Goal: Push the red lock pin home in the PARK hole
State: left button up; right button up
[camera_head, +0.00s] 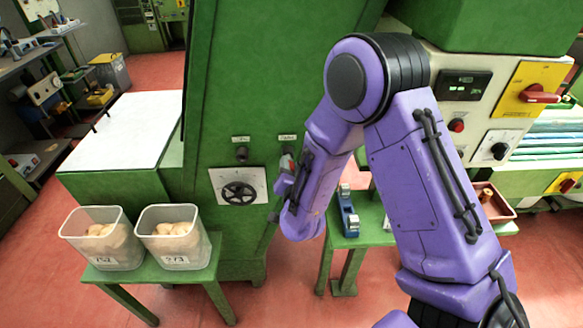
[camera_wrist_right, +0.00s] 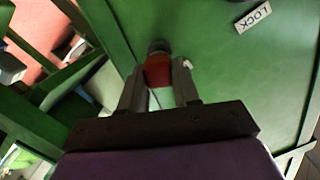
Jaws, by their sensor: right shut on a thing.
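The red lock pin (camera_wrist_right: 157,70) shows in the right wrist view, between the two fingertips of my right gripper (camera_wrist_right: 159,80). The gripper is shut on it. The pin's far end meets a dark round boss (camera_wrist_right: 158,46) on the green panel; how deep it sits is hidden. A LOCK label (camera_wrist_right: 254,17) is on the panel to the right. In the head view, my right gripper (camera_head: 287,168) is at the right of two small labelled spots, partly covered by my arm. The labels there are too small to read. My left gripper is not in view.
A dark handwheel (camera_head: 239,192) on a white plate is below and left of the gripper. Two clear bins (camera_head: 103,256) stand on a green bench at lower left. A blue tool (camera_head: 348,213) lies on a stand right of the gripper.

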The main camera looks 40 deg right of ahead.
jog(key=shift+x, duration=0.95)
dwell(0.3)
jog(key=o, duration=1.1)
jog(key=shift+d+r, duration=0.1)
jog(key=b+v, duration=0.2)
jog(key=v, duration=0.6)
jog(key=p+v, duration=0.2)
jog(key=shift+s+p, duration=0.3)
